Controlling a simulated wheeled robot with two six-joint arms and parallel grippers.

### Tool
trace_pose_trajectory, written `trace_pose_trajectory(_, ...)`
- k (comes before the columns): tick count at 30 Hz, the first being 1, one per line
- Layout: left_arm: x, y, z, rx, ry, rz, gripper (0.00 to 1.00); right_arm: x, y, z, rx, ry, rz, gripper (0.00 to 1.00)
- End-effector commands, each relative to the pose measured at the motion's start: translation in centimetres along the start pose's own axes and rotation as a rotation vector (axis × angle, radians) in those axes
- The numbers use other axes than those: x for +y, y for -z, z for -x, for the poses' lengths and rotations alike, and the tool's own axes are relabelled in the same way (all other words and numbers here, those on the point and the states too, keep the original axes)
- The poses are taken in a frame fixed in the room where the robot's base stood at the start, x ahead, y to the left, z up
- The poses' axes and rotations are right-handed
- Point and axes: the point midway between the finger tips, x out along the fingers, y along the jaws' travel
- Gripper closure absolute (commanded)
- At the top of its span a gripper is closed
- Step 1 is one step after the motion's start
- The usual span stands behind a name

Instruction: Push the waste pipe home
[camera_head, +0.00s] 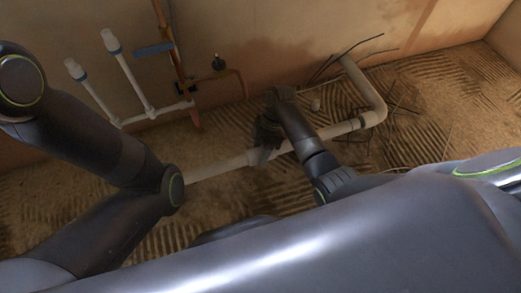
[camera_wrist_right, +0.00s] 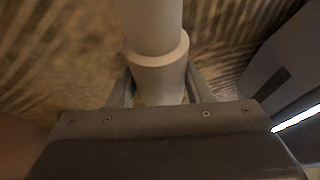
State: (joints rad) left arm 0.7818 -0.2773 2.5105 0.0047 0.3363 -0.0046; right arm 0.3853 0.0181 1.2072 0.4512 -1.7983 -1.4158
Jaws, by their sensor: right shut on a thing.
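The pale waste pipe (camera_head: 217,170) runs low across the textured floor, from behind my left arm to a bend at the right. My right gripper (camera_head: 264,150) is shut on it about midway along. In the right wrist view the waste pipe (camera_wrist_right: 153,25) enters a wider collar (camera_wrist_right: 158,62), with the fingers of my right gripper (camera_wrist_right: 160,95) on either side. Whether the joint there is fully seated cannot be told. My left gripper is not in view; only the left arm shows.
The bend (camera_head: 375,112) leads up to the plastered wall. Two upright white pipes (camera_head: 132,78) stand at the back left, near a copper-coloured pipe (camera_head: 180,75) and a dark valve (camera_head: 218,63). Thin dark rods (camera_head: 397,108) lie at the right. My body covers the foreground.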

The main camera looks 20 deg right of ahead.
Motion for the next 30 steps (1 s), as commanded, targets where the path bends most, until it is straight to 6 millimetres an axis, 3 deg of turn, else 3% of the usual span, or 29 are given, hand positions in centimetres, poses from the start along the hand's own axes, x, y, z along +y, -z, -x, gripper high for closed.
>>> trace_pose_trajectory(5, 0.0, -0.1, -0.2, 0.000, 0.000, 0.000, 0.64, -0.1, -0.4, 0.2, -0.002, 0.003, -0.001, 0.95)
trace_pose_trajectory(14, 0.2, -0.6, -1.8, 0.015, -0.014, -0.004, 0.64, -0.1, -4.6, 2.1, -0.007, 0.002, -0.002, 0.95)
trace_pose_trajectory(22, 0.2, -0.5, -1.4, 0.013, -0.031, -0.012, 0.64, 0.0, -5.0, 2.0, -0.010, 0.001, -0.002, 0.95)
trace_pose_trajectory(23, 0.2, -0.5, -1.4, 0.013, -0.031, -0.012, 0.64, 0.0, -5.0, 2.0, -0.010, 0.001, -0.002, 0.52)
trace_pose_trajectory(27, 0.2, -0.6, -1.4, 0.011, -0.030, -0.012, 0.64, 0.0, -4.8, 2.0, -0.007, 0.001, -0.002, 0.34)
trace_pose_trajectory(30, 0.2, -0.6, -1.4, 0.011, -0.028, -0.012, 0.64, 0.0, -4.7, 1.9, -0.004, 0.001, -0.001, 0.33)
